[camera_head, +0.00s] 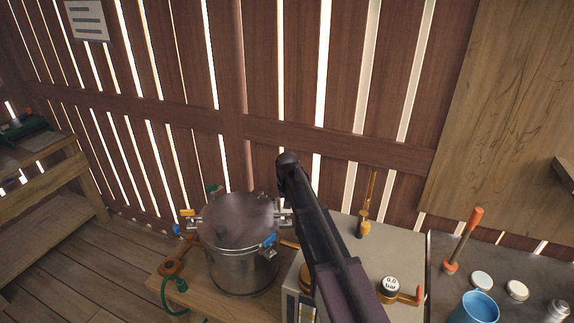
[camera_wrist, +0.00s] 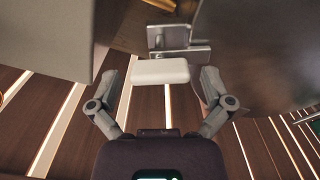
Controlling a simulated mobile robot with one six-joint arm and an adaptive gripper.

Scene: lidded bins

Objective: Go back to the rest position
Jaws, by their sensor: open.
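My gripper (camera_wrist: 160,74) is open in the wrist view, with one finger on each side of a pale, rounded handle (camera_wrist: 160,71). A gap shows between each finger and the handle, and nothing is held. The handle sits in front of a metal bracket (camera_wrist: 180,50) beside a dark, rounded surface (camera_wrist: 262,55). In the head view my arm (camera_head: 322,235) rises from the bottom to a black joint, and my gripper is hidden there. A lidded steel pot (camera_head: 236,262) stands just left of the arm.
The pot's rim has clamps with blue (camera_head: 268,241) and orange (camera_head: 188,213) handles. A pale box (camera_head: 397,250) with a gauge (camera_head: 390,284) stands close right. Further right are an orange-handled lever (camera_head: 463,238) and a blue cup (camera_head: 477,306). A slatted wall (camera_head: 260,60) stands behind.

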